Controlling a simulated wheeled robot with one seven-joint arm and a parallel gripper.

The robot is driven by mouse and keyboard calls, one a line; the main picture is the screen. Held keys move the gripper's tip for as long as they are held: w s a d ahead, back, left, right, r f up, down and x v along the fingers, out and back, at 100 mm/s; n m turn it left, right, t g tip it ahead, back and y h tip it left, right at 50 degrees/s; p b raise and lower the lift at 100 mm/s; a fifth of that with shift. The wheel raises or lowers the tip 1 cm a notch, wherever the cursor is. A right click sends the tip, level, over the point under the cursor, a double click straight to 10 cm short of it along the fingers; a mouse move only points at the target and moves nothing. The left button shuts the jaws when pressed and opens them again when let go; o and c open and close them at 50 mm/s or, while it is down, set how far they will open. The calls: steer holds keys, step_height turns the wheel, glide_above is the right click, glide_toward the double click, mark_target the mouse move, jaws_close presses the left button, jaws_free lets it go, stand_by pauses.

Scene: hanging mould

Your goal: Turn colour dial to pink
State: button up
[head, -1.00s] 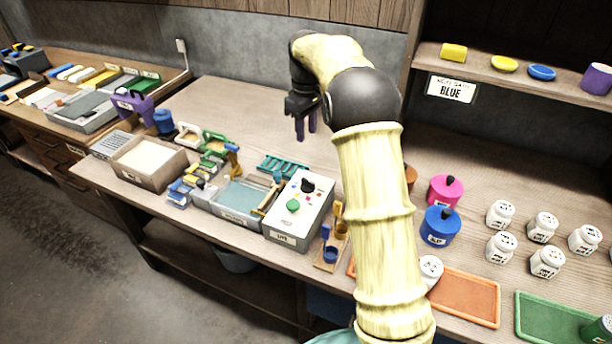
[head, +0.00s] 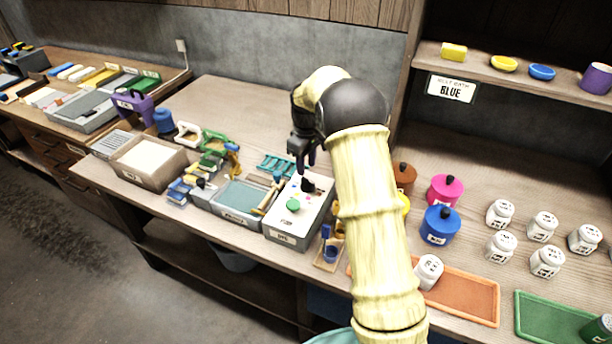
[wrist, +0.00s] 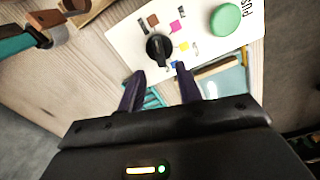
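The colour dial (wrist: 159,47) is a black knob on a white-topped grey box, with small brown, pink, yellow and blue squares around it. The pink square (wrist: 177,26) is in the wrist view; I cannot tell for certain which square the dial points to. The dial (head: 308,186) also shows in the head view on the box (head: 287,237). A green button (wrist: 225,19) is on the same panel. My gripper (wrist: 160,80) is open, its two dark purple fingers apart with nothing between them. It is above the panel's back edge, close to the dial and not around it.
A teal rack (head: 275,163) lies behind the box, and a tray with a blue-grey surface (head: 240,197) is to its left. Blue (head: 440,226) and pink (head: 445,190) pots stand to the right.

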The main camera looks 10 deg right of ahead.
mark_target(306, 179)
step_height(306, 179, down, 5)
steer(key=shift+f, duration=0.2)
jaws_close()
